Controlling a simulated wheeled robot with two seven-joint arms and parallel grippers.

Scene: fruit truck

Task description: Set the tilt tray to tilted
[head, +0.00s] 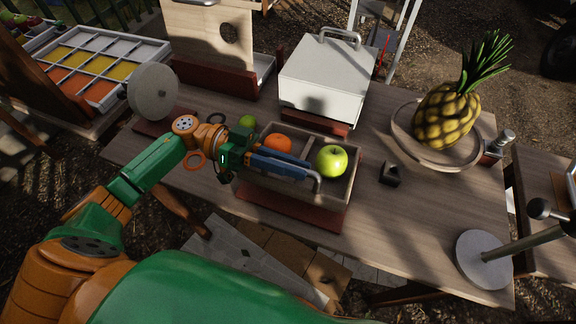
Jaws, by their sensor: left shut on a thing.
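The tilt tray (345,204) is a shallow wooden tray on a dark red base (290,213) near the front of the table. It holds an orange (277,146) and a green apple (332,161). My left gripper (312,178) reaches across the tray from the left and is shut on a grey metal handle (318,184) at the front right of the tray. The gripper hides part of the tray's inside. My right gripper is not in view.
A white box with a handle (325,78) stands behind the tray. A pineapple (446,116) sits on a round plate (408,136) at the right. A small black block (391,174) lies right of the tray. A lever on a round base (484,262) stands at the front right.

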